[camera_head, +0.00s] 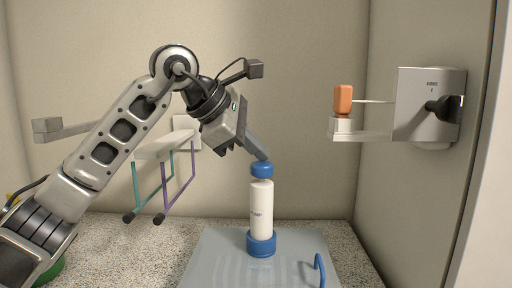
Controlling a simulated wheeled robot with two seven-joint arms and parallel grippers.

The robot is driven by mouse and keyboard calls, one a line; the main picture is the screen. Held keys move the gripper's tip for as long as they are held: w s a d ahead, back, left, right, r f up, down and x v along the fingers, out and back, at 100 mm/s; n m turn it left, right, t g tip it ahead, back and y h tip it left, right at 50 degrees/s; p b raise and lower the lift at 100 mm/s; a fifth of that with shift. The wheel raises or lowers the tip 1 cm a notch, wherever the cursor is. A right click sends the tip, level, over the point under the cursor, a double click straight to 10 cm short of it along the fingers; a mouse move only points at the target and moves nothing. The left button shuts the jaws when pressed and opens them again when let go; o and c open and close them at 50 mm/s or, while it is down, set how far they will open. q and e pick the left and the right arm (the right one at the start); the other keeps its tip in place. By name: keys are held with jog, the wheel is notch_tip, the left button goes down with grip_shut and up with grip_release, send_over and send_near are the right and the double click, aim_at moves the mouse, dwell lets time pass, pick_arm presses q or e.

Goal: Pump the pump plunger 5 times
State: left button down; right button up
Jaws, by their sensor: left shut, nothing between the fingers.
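The pump (262,212) stands upright on a grey board, with a white cylinder body and a blue base ring. Its blue plunger top (262,171) sits above the white body, with a narrow gap below the cap. My left gripper (263,157) is shut and empty, reaching down from the upper left. Its fingertips are right at the top of the plunger; I cannot tell whether they touch it or hover just above. My right gripper is not in view.
A grey box (421,105) with a black knob is on the right wall. A blue hooked handle (320,268) rises from the board (212,262). A white rack with coloured bars (163,178) hangs left.

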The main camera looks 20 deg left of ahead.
aim_at(256, 164)
pick_arm(q)
jog(key=shift+s+f+b, duration=0.2)
jog(key=shift+f+b, duration=0.65)
jog(key=shift+f, duration=0.65)
dwell(0.3)
jog(key=shift+r, duration=0.1)
dwell(0.3)
jog(key=shift+w+a+r+p, duration=0.1)
jog(key=shift+w+r+p, duration=0.1)
jog(key=shift+r+p, duration=0.8)
jog(key=shift+w+r+p, duration=0.15)
jog(key=shift+r+p, duration=1.25)
jog(key=shift+r, duration=0.1)
notch_tip(256, 164, up, 6)
jog(key=p, duration=0.5)
jog(key=shift+r, duration=0.1)
